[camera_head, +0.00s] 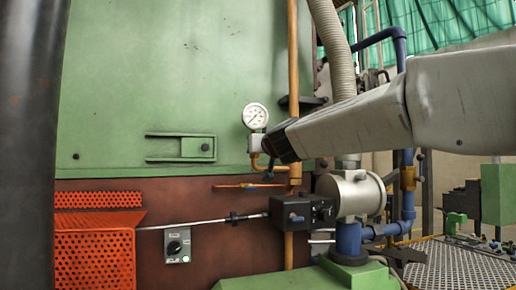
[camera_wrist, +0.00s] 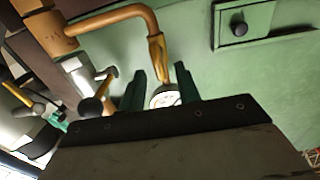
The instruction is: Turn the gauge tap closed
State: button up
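The round white pressure gauge (camera_head: 255,116) stands upright on a bent copper pipe in the head view. In the wrist view part of its face (camera_wrist: 165,97) shows between my fingers, near the end of the copper pipe (camera_wrist: 152,20). My gripper (camera_head: 272,150) is just right of and below the gauge in the head view and hides part of the pipe. In the wrist view its two green fingers (camera_wrist: 160,88) stand apart with nothing clearly held. A dark-ended lever (camera_wrist: 98,96) lies left of the fingers; I cannot tell whether it is the gauge tap. Contact cannot be seen.
A green panel with a latch (camera_head: 182,147) lies behind the gauge. A vertical orange pipe (camera_head: 293,60) runs close to my gripper. Below are an orange lever (camera_head: 248,185), a black box (camera_head: 298,212), a metal rod and a switch box (camera_head: 178,245).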

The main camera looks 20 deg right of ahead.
jog(key=shift+w, duration=1.4)
grip_shut()
